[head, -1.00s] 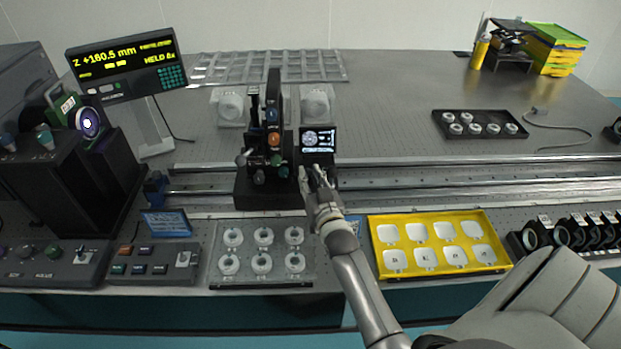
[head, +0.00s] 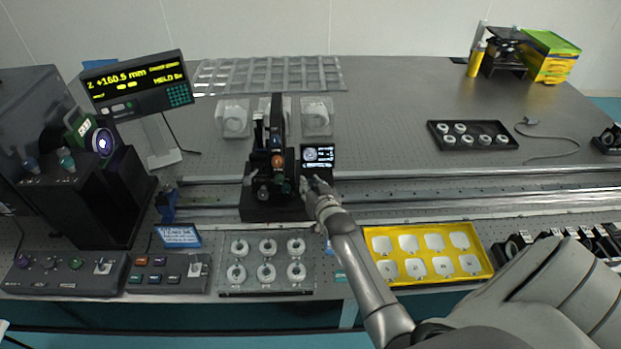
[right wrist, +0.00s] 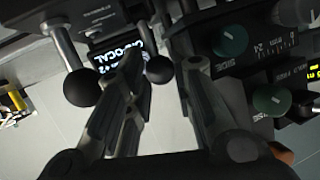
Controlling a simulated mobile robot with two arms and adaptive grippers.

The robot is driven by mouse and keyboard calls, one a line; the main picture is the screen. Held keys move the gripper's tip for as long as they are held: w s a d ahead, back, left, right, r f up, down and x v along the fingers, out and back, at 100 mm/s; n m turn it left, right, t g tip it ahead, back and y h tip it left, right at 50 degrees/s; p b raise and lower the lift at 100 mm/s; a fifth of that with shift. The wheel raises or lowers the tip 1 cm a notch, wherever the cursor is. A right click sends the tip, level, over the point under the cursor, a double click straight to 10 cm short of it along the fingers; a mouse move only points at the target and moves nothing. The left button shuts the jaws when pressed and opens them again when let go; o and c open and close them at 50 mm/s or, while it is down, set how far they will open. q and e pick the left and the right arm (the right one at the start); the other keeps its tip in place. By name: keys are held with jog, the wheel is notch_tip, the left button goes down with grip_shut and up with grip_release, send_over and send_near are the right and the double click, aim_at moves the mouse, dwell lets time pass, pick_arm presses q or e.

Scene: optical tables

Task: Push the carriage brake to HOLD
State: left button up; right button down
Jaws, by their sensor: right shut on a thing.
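The black carriage (head: 262,208) stands on the rail with upright optics, knobs and a small lit screen (head: 318,156). My right gripper (head: 316,187) is at the carriage's right side, below the screen. In the right wrist view its two fingers (right wrist: 160,85) stand either side of a black ball-ended lever (right wrist: 159,69), and the gripper is shut on it. A second black ball lever (right wrist: 82,88) is left of the fingers. Dark green knobs (right wrist: 230,40) are to the right. My left gripper is not in view.
A display (head: 138,84) at the left reads Z +160.5 mm and HELD. A clear tray of white rings (head: 266,287) and a yellow tray (head: 374,262) lie in front of the rail. Control boxes (head: 65,285) are at front left. The rail right of my arm is clear.

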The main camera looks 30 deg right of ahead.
jog(key=g+p, duration=0.1)
jog(key=w+r+g+p, duration=0.1)
jog(key=p, duration=0.1)
jog(key=d+g+y+p, duration=0.1)
jog(key=shift+w+d+r+m+p, duration=0.1)
jog(key=shift+w+r+m+p, duration=0.05)
jog(key=shift+w+m+p, duration=0.2)
jog(key=shift+w+d+g, duration=0.1)
jog(key=shift+w+g, duration=0.15)
jog(key=shift+g, duration=0.05)
jog(key=shift+w+d+f+g+y+p, duration=0.25)
jog(key=shift+w+g+y+p, duration=0.1)
jog(key=shift+g+y, duration=0.35)
jog(key=shift+w+d+f+m+g+y, duration=0.25)
jog(key=shift+w+g+y, duration=0.2)
jog(key=shift+g, duration=0.55)
jog(key=c, duration=1.2)
grip_release()
jog(key=shift+w, duration=0.1)
jog(key=shift+c, duration=0.2)
